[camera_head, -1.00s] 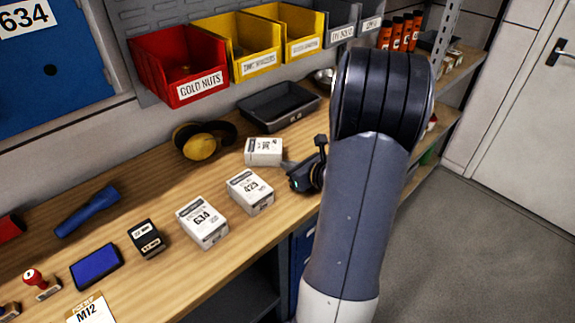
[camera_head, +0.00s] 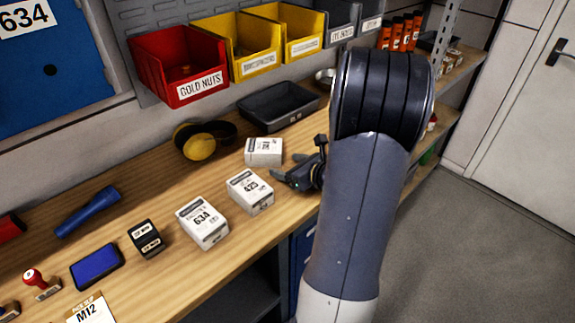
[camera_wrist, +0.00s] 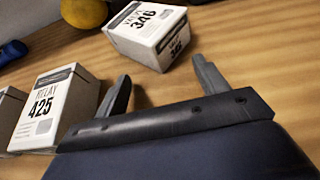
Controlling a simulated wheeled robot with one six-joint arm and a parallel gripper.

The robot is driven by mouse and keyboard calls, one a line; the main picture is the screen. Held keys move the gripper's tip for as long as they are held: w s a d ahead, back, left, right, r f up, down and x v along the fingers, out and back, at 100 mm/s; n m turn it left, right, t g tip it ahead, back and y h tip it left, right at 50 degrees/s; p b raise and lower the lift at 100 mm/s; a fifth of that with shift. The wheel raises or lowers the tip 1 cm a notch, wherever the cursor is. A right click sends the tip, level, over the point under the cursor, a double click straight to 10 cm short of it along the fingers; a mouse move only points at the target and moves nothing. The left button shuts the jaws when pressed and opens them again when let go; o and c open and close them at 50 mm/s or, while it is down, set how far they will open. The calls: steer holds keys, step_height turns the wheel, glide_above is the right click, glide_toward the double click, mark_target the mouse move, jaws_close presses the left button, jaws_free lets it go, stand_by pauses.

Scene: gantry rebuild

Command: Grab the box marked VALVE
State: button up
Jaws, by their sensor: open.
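The VALVE box is a white box marked "VALVE 346" (camera_wrist: 147,34), at the top of the wrist view. In the head view it is the rearmost white box (camera_head: 264,151), lying on the wooden bench. My gripper (camera_wrist: 160,75) is open and empty, its two fingers pointing toward the VALVE box with a gap of bare wood before it. In the head view my gripper (camera_head: 286,176) is low over the bench, right of the box marked 425 and in front of the VALVE box. My arm hides part of the bench to the right.
The RELAY 425 box (camera_wrist: 56,105) stands close to my left finger; it also shows in the head view (camera_head: 250,192). The box marked 634 (camera_head: 202,222) is farther left. Yellow earmuffs (camera_head: 197,141) and a black tray (camera_head: 279,106) lie behind.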

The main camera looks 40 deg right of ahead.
steer(key=o, duration=0.4)
